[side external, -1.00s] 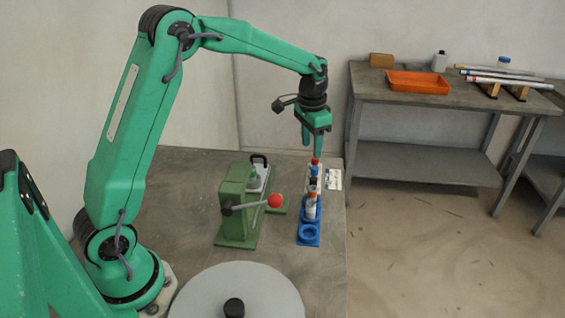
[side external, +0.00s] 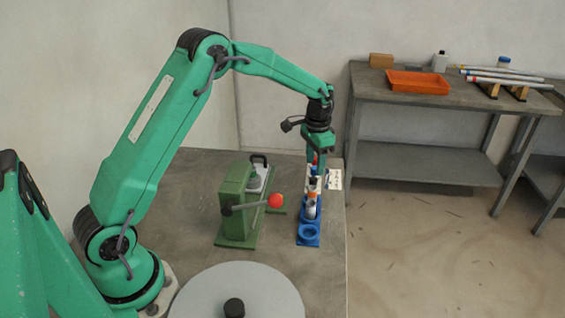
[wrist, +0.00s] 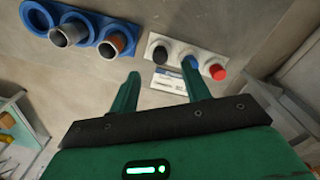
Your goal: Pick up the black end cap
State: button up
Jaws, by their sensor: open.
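The black end cap (wrist: 160,53) sits in the left place of a white strip in the wrist view, with a blue cap (wrist: 190,61) and a red cap (wrist: 217,72) to its right. My gripper (wrist: 160,69) is open and empty. In that view its fingertips lie to either side and just below the black cap, the right one close to the blue cap. Height above the caps is hard to tell. In the side view my gripper (side external: 316,162) points down over the far end of the row and partly hides the caps.
A blue holder (side external: 308,241) with upright tubes (wrist: 67,36) and an empty ring stands beside the caps. A green press (side external: 236,205) with a red-knobbed lever stands to the left. A printed label (wrist: 168,82) lies by the strip. An orange tray (side external: 418,84) is on the back bench.

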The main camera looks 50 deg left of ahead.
aim_at(314, 178)
jog(key=shift+f, duration=2.6)
jog(key=shift+w, duration=0.1)
grip_shut()
